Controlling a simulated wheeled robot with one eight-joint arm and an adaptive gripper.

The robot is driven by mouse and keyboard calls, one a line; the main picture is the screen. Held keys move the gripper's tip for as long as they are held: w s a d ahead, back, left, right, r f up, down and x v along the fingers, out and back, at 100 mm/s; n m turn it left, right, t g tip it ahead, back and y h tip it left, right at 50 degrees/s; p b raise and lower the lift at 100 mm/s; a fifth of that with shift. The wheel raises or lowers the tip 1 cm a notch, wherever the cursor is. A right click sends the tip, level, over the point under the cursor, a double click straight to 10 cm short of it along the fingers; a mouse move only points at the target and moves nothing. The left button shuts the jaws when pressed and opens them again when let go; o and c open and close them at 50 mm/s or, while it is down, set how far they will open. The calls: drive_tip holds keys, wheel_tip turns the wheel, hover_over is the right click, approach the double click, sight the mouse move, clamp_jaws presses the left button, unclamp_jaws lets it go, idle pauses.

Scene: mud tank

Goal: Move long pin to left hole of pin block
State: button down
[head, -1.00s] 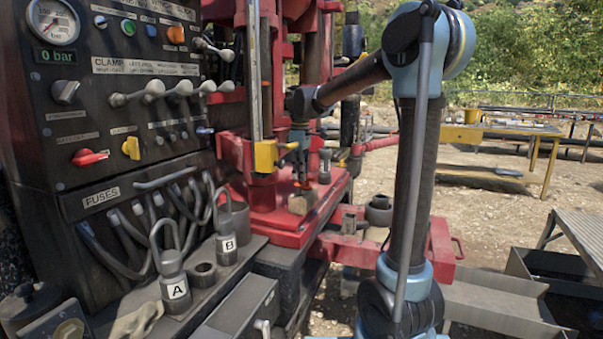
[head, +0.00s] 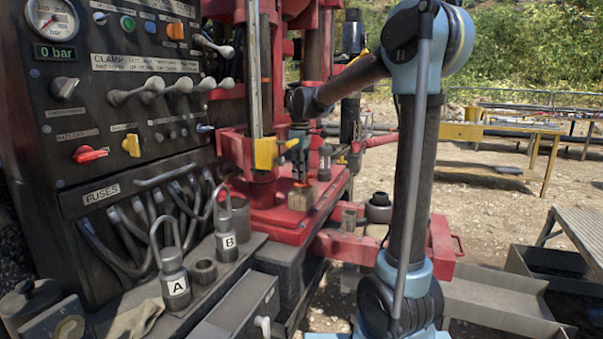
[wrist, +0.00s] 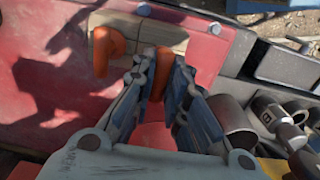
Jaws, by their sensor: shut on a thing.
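The pin block (head: 302,199) is a small pale wooden block on the red machine base below my gripper (head: 299,170). In the wrist view, the block (wrist: 150,36) lies just beyond the fingertips. My gripper (wrist: 160,72) is shut on an orange pin (wrist: 162,68), whose top shows between the fingers. Its lower part is hidden, so I cannot tell its length or whether it is in a hole. A second orange piece (wrist: 106,46), which looks like another pin's head, stands at the block's left part. The holes are not clearly visible.
The red machine base (head: 275,219) surrounds the block. A black control panel (head: 130,100) with levers stands at left, with connectors A (head: 174,279) and B (head: 226,239) below it. A yellow table (head: 500,130) stands far right on open gravel.

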drive_tip(key=shift+f, duration=0.15)
drive_tip(key=c, duration=1.5)
unclamp_jaws()
wheel_tip(320, 180, up, 12)
drive_tip(key=shift+f, duration=0.1)
